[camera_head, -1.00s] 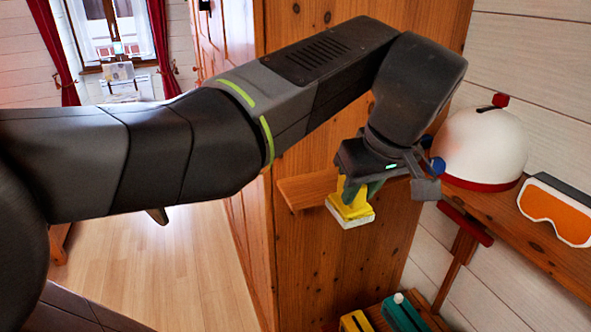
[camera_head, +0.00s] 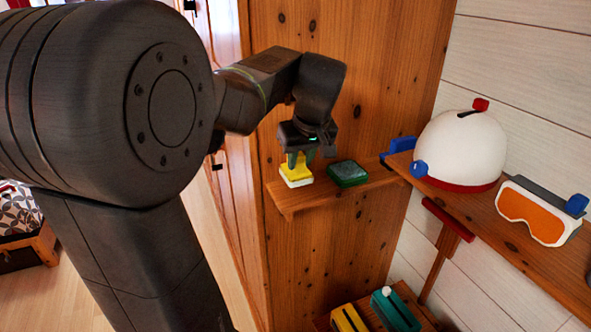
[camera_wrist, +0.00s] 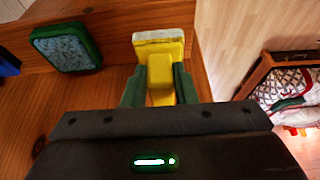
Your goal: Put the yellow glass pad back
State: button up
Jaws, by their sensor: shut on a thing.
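The yellow glass pad (camera_head: 297,172) has a yellow body and a pale white pad face underneath. My gripper (camera_head: 300,158) is shut on its yellow grip, and the pad is at the left end of a small wooden shelf (camera_head: 330,191). I cannot tell whether its white face touches the shelf. The wrist view shows the yellow glass pad (camera_wrist: 160,50) between my two green fingertips (camera_wrist: 160,83). A dark green pad (camera_head: 347,173) lies on the shelf just right of the yellow one, apart from it.
A blue object (camera_head: 400,147) is at the shelf's right end. A white helmet (camera_head: 460,148) and orange goggles (camera_head: 538,212) rest on a longer shelf at right. Below are a yellow box (camera_head: 349,318) and a teal box (camera_head: 395,309). A wooden cabinet side stands behind the small shelf.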

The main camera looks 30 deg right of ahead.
aim_at(301, 172)
notch_tip(301, 172, down, 4)
jog(key=shift+r+p, duration=0.1)
jog(key=shift+p, duration=0.3)
jog(key=shift+w+f, duration=0.15)
jog(key=shift+f, duration=0.25)
jog(key=o, duration=0.9)
jog(key=v, duration=1.2)
jog(key=shift+b, duration=0.35)
jog(key=shift+f, duration=0.1)
